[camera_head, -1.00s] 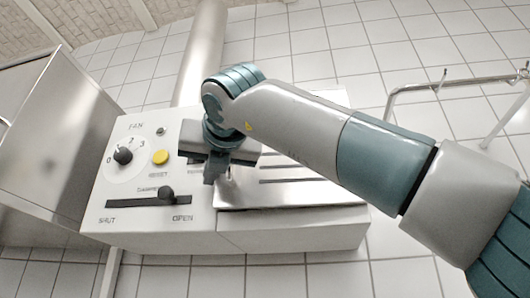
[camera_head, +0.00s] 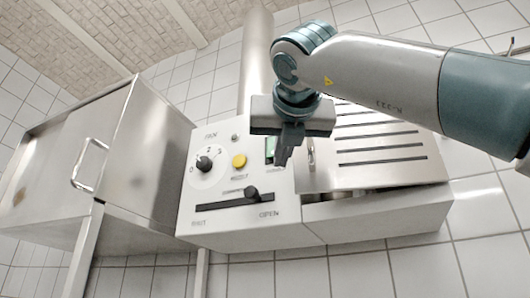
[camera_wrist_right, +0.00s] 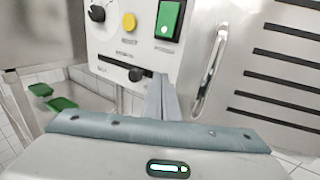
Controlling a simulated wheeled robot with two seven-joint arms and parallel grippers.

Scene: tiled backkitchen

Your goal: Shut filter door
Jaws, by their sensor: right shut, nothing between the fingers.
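The filter door (camera_head: 375,172) is a steel panel with dark slots on the right part of the wall unit. A dark gap shows along its lower left edge, so it stands ajar. Its upright handle (camera_head: 311,152) is near the door's left edge; it also shows in the right wrist view (camera_wrist_right: 209,72). My right gripper (camera_head: 284,160) is shut and empty, just left of the handle, in front of the control panel. In the right wrist view its closed fingers (camera_wrist_right: 163,98) are left of the handle and appear apart from it. My left gripper is not in view.
The white control panel (camera_head: 207,215) has a fan knob (camera_head: 204,164), a yellow reset button (camera_head: 239,160), a damper slider (camera_head: 251,193) and a green switch (camera_wrist_right: 168,20). A steel cabinet (camera_head: 135,150) stands left. A round duct (camera_head: 256,60) rises behind.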

